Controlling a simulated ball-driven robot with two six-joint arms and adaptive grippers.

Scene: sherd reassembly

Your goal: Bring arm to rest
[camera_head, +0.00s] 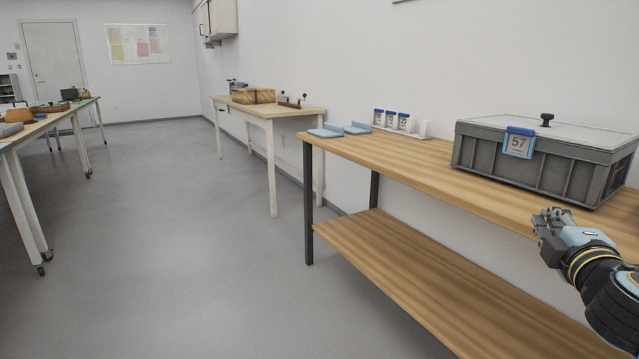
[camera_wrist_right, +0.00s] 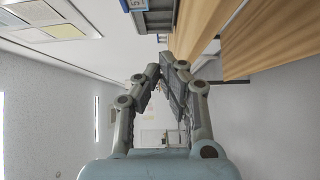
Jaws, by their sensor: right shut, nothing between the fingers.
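My right gripper (camera_head: 546,235) is at the right side of the head view, in front of the near wooden bench (camera_head: 440,175) and below the grey lidded crate. Its fingers are shut and hold nothing. In the right wrist view the fingers of my right gripper (camera_wrist_right: 166,70) come together at the tips, with nothing between them. The bench (camera_wrist_right: 275,35) and part of the grey crate (camera_wrist_right: 155,20) show at the top of that view. My left gripper is not in view.
The grey crate (camera_head: 535,165) with label 57 stands on the near bench. Several small jars (camera_head: 391,120) and blue pieces (camera_head: 326,132) sit farther along it. A lower shelf (camera_head: 400,268) is bare. A second table (camera_head: 265,110) stands beyond. Open floor (camera_head: 160,240) lies at left.

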